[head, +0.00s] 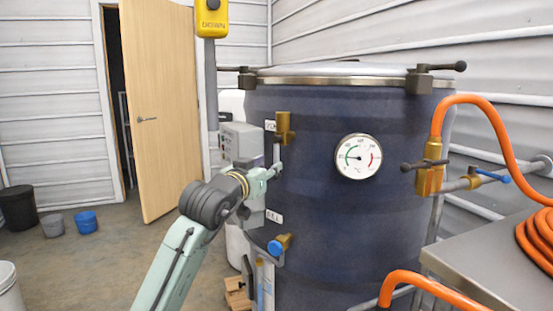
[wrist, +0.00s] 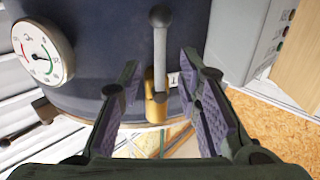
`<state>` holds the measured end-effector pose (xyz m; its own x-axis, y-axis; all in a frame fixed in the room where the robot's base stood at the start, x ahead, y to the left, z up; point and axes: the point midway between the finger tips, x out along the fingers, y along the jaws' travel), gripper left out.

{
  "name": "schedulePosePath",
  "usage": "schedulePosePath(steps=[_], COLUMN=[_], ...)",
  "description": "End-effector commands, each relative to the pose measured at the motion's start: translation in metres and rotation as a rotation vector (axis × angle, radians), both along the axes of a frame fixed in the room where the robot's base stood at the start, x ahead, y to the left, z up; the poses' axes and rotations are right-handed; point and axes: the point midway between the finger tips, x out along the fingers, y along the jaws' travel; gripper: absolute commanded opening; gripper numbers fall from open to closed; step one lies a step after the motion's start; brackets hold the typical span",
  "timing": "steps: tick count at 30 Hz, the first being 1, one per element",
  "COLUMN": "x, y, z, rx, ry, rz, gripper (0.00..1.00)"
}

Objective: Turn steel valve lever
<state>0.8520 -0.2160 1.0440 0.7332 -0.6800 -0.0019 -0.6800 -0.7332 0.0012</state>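A steel lever with a round knob (wrist: 160,50) joins a brass valve (head: 284,122) on the dark blue tank. In the head view the lever (head: 277,153) hangs down from the valve, and its lower end is partly hidden by my gripper. My gripper (head: 273,172) is at the tank's left side, close to the lever. In the wrist view my gripper (wrist: 160,75) is open, with its two padded fingers apart on either side of the lever. I see a gap between the lever and each finger. Whether the fingertips reach past the lever in depth I cannot tell.
The tank (head: 330,220) carries a dial gauge (head: 358,157). A grey control box (head: 240,145) stands left of the lever, and a blue-handled valve (head: 280,243) sits below. Another brass valve (head: 430,170) with an orange hose is at right.

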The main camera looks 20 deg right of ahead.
Motion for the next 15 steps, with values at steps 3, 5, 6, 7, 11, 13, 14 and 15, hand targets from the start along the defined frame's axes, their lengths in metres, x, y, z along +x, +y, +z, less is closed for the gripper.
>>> schedulePosePath(steps=[3,5,6,7,11,13,14,15], x=[0.017,0.025,0.029,0.032,0.041,0.044,0.045,0.045], y=[-0.017,-0.024,-0.028,-0.030,-0.039,-0.041,-0.042,-0.042], z=[0.003,0.002,0.002,0.002,0.001,0.001,0.001,0.001], rx=[0.001,0.001,0.001,0.001,0.001,0.000,0.000,-0.001], ry=[0.001,0.000,0.000,-0.001,-0.001,-0.001,-0.001,-0.002], rz=[0.000,-0.001,0.000,0.000,0.000,0.001,0.001,0.001], gripper=[0.31,0.31,0.31,0.31,0.31,0.31,0.31,0.31])
